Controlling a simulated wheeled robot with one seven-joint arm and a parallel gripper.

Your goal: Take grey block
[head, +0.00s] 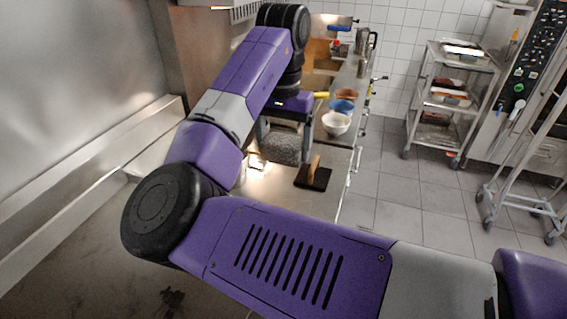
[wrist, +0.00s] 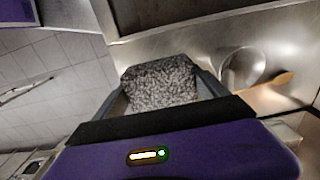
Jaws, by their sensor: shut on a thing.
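The grey block (head: 284,146) is a speckled, rough-looking block above the steel counter in the head view. It also shows between my fingers in the wrist view (wrist: 160,82). My gripper (head: 287,140) is shut on it, with one finger on either side; in the wrist view the fingers (wrist: 160,95) press its left and right sides. My arm hides part of the counter around it. I cannot tell from these views whether the block's underside touches the counter.
A dark board with a wooden piece (head: 313,175) lies just right of the block. White (head: 336,124) and blue (head: 342,106) bowls stand behind it. The wrist view shows a round metal pot (wrist: 240,70) and a wooden handle (wrist: 272,82). Open floor (head: 400,205) lies right of the counter.

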